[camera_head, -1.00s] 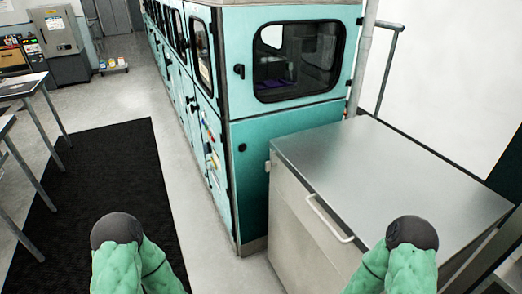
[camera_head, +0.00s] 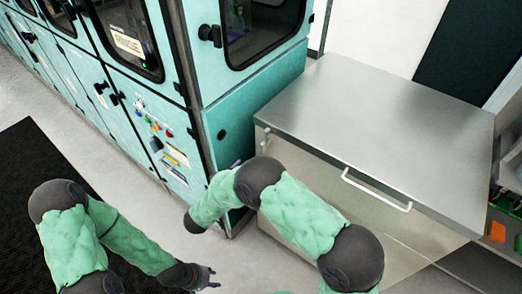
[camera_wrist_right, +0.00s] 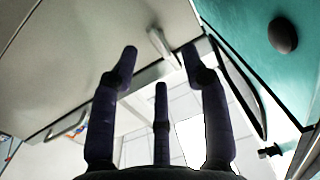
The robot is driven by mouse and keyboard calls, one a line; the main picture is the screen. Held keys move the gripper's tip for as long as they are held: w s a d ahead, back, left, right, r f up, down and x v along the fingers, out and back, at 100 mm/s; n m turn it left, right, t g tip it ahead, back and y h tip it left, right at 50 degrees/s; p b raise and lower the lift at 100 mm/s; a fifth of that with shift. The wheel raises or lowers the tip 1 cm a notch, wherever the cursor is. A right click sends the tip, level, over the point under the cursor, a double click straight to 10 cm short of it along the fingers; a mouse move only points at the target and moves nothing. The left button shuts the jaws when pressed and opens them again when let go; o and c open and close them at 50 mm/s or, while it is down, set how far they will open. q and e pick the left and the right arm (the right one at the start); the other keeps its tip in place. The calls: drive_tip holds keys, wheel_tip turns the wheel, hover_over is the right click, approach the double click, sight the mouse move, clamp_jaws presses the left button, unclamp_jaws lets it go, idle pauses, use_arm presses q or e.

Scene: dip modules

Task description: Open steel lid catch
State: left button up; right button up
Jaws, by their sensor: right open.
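The steel chest (camera_head: 370,120) stands at the right in the head view, its lid closed. A small pale catch (camera_head: 265,139) sits at the lid's left corner. In the right wrist view the catch (camera_wrist_right: 157,42) shows ahead of my right gripper (camera_wrist_right: 160,58), between its spread dark fingertips. The right gripper is open and empty; I cannot tell how far the catch is from the fingers. In the head view that gripper is mostly hidden behind my right arm. My left gripper (camera_head: 207,277) is low in the head view, away from the chest, with fingers apart and empty.
A pale bar handle (camera_head: 376,190) is on the chest's front. The teal cabinet (camera_head: 255,105), with windows and dark knobs, stands close to the chest's left side. A black mat (camera_head: 35,165) lies on the floor at left. Green and orange items (camera_head: 500,232) show at the right edge.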

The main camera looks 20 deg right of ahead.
sight(262, 150)
drive_tip(key=shift+m+g+h, duration=0.3)
drive_tip(key=shift+m+h, duration=0.1)
drive_tip(key=shift+h, duration=0.2)
drive_tip(key=b+x, duration=0.1)
drive_tip(key=x, duration=0.1)
drive_tip(key=r+b+x, duration=0.1)
drive_tip(key=x, duration=0.5)
drive_tip(key=shift+s+d+r+b, duration=0.2)
drive_tip(key=shift+d+r+b, duration=0.1)
drive_tip(key=shift+d+b, duration=0.15)
drive_tip(key=shift+w+d, duration=0.35)
drive_tip(key=shift+d, duration=0.1)
drive_tip(key=shift+r, duration=0.1)
clamp_jaws()
